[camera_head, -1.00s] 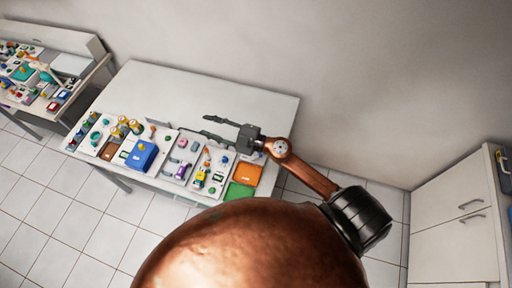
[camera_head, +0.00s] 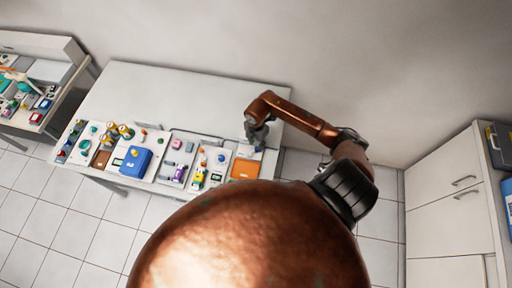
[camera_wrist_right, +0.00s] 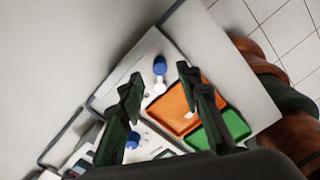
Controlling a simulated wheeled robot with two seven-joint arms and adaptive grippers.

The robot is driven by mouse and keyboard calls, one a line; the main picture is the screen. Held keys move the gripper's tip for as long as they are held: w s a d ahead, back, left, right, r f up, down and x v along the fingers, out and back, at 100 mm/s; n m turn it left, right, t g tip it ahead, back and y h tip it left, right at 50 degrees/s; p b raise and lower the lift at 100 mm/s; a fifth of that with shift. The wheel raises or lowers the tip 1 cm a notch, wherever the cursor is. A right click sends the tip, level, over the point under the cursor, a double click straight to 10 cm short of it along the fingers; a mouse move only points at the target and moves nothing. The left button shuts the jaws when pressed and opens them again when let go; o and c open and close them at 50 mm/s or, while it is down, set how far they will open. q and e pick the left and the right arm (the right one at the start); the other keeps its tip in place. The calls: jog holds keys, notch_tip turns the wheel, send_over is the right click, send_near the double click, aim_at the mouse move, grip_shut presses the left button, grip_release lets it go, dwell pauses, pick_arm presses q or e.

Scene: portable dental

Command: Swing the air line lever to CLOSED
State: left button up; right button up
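My right gripper (camera_head: 257,140) points down over the right part of the table. In the right wrist view its two dark fingers (camera_wrist_right: 160,76) are spread apart, with nothing held between them. A white piece with a blue knob (camera_wrist_right: 160,66) stands on the pale board between and beyond the fingertips. A second blue knob (camera_wrist_right: 133,140) shows lower down, partly behind the left finger. I cannot tell which part is the air line lever or how it is set. My left gripper is not in view.
The white table (camera_head: 190,88) is bare along its back. A blue box (camera_head: 134,161), amber-topped items (camera_head: 118,131) and small parts stand along its front. An orange tray (camera_head: 245,169) lies at the right; a green tray (camera_wrist_right: 222,130) lies beside it. A wall is behind.

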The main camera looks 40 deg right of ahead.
aim_at(256, 148)
jog(key=shift+f, duration=2.3)
grip_shut()
